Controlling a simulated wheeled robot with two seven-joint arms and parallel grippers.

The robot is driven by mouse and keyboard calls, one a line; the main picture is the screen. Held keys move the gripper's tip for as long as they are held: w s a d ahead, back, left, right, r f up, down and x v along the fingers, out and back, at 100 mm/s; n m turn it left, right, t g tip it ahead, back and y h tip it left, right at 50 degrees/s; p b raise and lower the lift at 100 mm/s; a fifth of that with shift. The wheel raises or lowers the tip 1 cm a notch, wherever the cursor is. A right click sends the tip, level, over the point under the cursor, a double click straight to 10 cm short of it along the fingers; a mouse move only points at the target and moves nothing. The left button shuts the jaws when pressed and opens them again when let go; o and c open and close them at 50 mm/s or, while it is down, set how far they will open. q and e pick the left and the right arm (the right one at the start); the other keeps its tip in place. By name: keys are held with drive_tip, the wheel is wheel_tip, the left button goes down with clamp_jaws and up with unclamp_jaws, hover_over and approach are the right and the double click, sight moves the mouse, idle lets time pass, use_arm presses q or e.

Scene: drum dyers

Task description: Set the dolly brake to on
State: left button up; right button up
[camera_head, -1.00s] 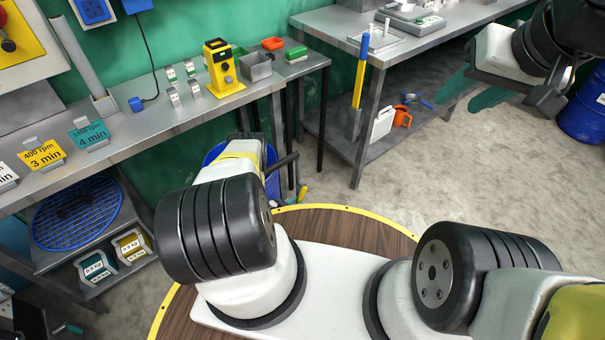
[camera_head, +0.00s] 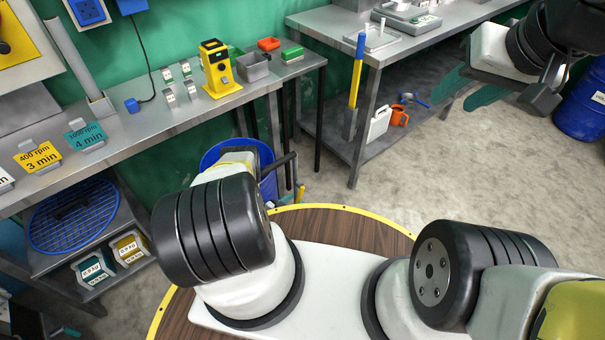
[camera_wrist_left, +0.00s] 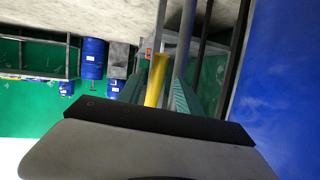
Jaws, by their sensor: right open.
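A blue drum (camera_head: 213,157) stands low beyond my left arm, with a dark bent handle (camera_head: 282,162) and a small yellow part (camera_head: 301,194) beside it. The drum's blue side (camera_wrist_left: 284,85) fills the right of the left wrist view. My left gripper (camera_wrist_left: 160,88) has its two teal fingers apart, with a yellow bar (camera_wrist_left: 157,80) showing between them. I cannot tell whether they touch it. The brake's setting cannot be read. My right gripper (camera_head: 453,100) is open and empty at the upper right.
A steel bench (camera_head: 150,123) runs along the left wall. A second steel table (camera_head: 330,30) has a lower shelf with a white and an orange container. Another blue drum (camera_head: 582,108) stands at far right. The floor between is clear.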

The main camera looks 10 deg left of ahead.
use_arm(q)
drive_tip(key=v, duration=0.8)
drive_tip(key=shift+d, duration=0.25)
drive_tip(key=shift+s+f, duration=0.1)
drive_tip(key=shift+s, duration=0.1)
